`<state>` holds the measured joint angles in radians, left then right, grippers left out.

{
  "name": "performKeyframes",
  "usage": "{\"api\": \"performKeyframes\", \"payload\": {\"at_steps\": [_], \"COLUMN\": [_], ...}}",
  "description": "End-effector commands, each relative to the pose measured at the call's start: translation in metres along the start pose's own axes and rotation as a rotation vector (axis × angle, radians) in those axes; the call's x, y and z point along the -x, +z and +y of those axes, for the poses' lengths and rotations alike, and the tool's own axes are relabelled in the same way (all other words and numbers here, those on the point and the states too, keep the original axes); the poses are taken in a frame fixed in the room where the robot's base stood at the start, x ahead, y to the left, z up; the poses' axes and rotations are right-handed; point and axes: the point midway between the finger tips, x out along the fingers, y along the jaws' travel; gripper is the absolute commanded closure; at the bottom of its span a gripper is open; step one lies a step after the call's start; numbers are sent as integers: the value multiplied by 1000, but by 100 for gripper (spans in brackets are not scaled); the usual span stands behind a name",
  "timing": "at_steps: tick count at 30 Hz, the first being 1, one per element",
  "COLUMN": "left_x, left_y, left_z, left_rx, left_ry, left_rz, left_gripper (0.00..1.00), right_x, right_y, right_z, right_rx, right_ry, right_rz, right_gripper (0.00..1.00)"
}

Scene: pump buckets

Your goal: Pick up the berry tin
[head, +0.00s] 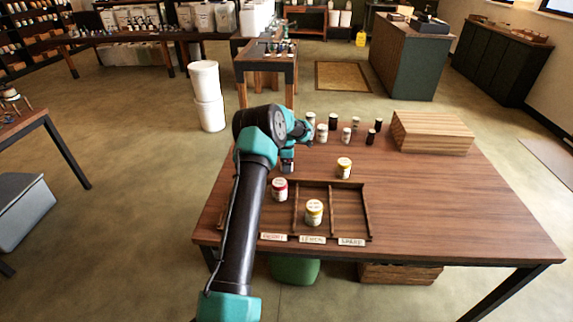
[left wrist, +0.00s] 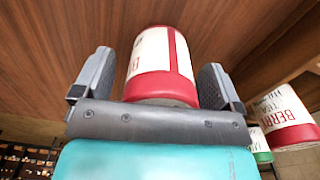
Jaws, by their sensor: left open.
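My left gripper (head: 288,163) points down at the table behind the tray's left part. In the left wrist view the open fingers (left wrist: 157,62) stand on either side of a white tin with red bands (left wrist: 150,55), with narrow gaps beside it. In the head view the gripper mostly hides this tin. Another red-lidded tin (head: 280,190) stands in the tray's left compartment. A tin lettered BERRY (left wrist: 284,112) shows at the right of the left wrist view. A yellow-lidded tin (head: 314,212) is in the middle compartment. My right gripper is not in view.
The wooden tray (head: 368,212) has labelled compartments; the right one is empty. Another yellow-lidded tin (head: 344,168) stands behind it. Several small jars (head: 333,122) and a wooden box (head: 432,132) are at the back of the table. The table's right side (head: 450,205) is clear.

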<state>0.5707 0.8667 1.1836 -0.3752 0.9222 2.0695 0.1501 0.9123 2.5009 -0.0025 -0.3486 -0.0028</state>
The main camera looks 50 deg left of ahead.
Motion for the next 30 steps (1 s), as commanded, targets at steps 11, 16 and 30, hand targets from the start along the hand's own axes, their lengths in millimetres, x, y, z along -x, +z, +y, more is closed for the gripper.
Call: {"api": "performKeyframes", "payload": {"at_steps": [11, 16, 30], "left_x": [-3, -3, -3], "left_y": [0, 0, 0], "left_z": [0, 0, 0], "left_rx": [0, 0, 0], "left_ry": [1, 1, 1], "left_rz": [-1, -1, -1], "left_gripper": [9, 10, 55], "right_x": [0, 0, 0], "right_y": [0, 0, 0], "right_z": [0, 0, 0], "right_rx": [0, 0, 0], "right_ry": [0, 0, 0], "right_rz": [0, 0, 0], "right_gripper": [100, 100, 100]}}
